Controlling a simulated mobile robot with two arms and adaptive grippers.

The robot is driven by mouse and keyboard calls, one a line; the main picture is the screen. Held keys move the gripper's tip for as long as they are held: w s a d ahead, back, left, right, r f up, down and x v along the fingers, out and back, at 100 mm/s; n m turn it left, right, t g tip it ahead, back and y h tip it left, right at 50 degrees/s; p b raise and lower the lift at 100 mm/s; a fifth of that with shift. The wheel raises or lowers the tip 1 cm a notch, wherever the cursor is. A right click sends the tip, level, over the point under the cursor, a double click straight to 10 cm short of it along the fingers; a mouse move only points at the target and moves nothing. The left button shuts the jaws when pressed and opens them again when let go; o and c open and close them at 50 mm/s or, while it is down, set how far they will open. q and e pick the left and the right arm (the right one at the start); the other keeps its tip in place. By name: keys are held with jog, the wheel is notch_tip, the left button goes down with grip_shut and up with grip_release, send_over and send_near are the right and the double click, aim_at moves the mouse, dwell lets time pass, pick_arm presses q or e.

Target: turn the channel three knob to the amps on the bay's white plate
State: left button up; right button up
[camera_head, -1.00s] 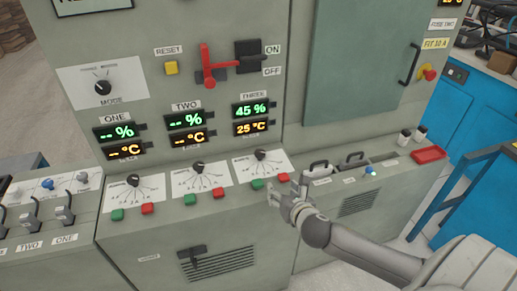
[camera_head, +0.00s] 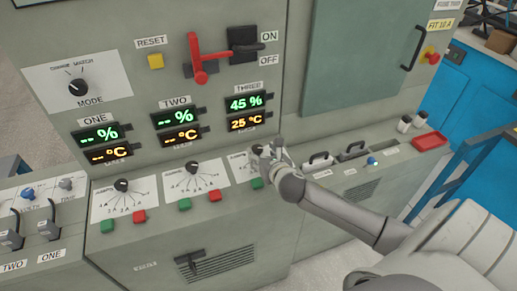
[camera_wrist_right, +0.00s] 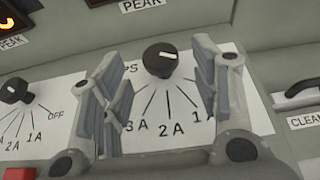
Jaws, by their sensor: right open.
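The channel three knob is black with a pale mark on top. It shows in the right wrist view (camera_wrist_right: 160,60) on a white dial plate (camera_wrist_right: 262,92) marked 3A, 2A and 1A; other marks are hidden. In the head view my right gripper (camera_head: 272,150) covers most of that dial, below the THREE display (camera_head: 247,112) reading 45 % and 25 °C. In the wrist view my right gripper (camera_wrist_right: 160,88) is open, a finger on each side of the knob's picture. I cannot tell whether they touch it. I cannot identify the bay's white plate. My left gripper is out of view.
The channel two knob (camera_head: 191,167) and channel one knob (camera_head: 121,185) stand to the left. Green and red buttons sit below the dials. A red lever (camera_head: 199,65) is above. Handles (camera_head: 319,158) and a red tray (camera_head: 429,141) lie to the right on the ledge.

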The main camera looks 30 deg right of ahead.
aim_at(258, 149)
jog(key=x, duration=0.3)
jog(key=shift+w, duration=0.25)
jog(key=shift+w+f, duration=0.15)
jog(key=shift+w, duration=0.05)
jog(key=shift+c, duration=0.6)
jog(key=c, duration=0.8)
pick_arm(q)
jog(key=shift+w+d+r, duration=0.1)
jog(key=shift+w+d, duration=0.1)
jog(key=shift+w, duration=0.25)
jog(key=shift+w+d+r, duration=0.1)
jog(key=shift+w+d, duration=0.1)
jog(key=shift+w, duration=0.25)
pick_arm(e)
jog(key=shift+c, duration=0.2)
